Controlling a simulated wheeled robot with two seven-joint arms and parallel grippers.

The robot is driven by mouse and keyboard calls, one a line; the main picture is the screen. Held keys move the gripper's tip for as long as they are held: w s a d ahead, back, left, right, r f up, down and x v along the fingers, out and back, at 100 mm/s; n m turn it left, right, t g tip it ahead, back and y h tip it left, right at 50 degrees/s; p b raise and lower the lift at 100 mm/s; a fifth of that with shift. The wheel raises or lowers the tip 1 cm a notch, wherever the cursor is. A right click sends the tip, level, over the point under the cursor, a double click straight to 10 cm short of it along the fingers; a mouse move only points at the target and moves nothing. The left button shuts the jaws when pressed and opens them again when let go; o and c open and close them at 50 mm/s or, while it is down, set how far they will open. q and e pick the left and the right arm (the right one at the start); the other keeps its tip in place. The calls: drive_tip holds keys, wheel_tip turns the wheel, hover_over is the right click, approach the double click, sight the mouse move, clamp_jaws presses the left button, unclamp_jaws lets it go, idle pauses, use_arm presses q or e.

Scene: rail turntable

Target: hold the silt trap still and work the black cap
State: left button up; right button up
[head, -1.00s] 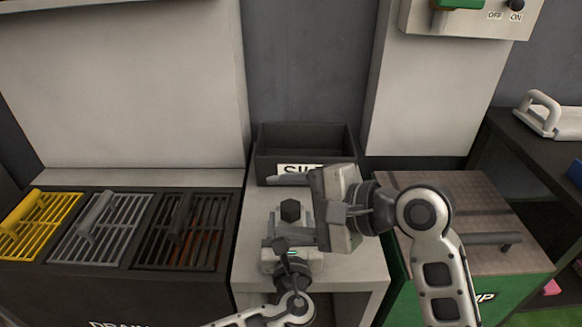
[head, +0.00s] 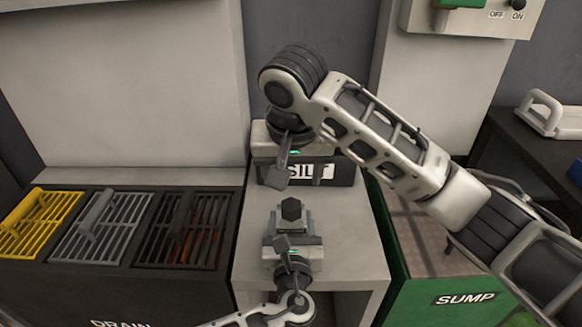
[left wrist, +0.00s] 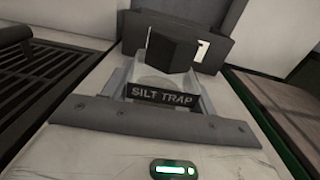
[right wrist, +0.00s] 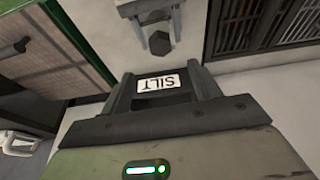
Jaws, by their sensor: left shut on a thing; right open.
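The silt trap stands on the light grey bench, its dark "SILT TRAP" label (left wrist: 162,96) facing my left wrist camera. The black cap (head: 291,209) is a faceted block on top of the trap; it also shows in the left wrist view (left wrist: 168,52) and the right wrist view (right wrist: 160,43). My left gripper (head: 291,226) is shut on the trap from the front, a finger on each side. My right gripper (right wrist: 165,84) is open and empty, at the SILT bin behind the trap, apart from the cap. Its arm hides part of the bin in the head view.
The dark SILT bin (head: 345,172) stands at the back of the bench (head: 350,235). Drain grates (head: 100,228) lie to the left, one yellow, one grey, one rusty. The green SUMP unit (head: 425,290) stands to the right, partly under my right arm.

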sight(292, 205)
drive_tip(key=x, duration=1)
drive_tip(key=shift+f, duration=0.25)
drive_tip(key=shift+c, duration=0.3)
drive_tip(key=c, duration=1)
drive_tip(key=n+y, duration=0.1)
drive_tip(key=n, duration=0.5)
drive_tip(key=shift+w+g+y, duration=0.1)
drive_tip(key=shift+g+y, duration=0.2)
drive_tip(key=shift+y, duration=0.1)
drive_tip(key=shift+c, duration=0.2)
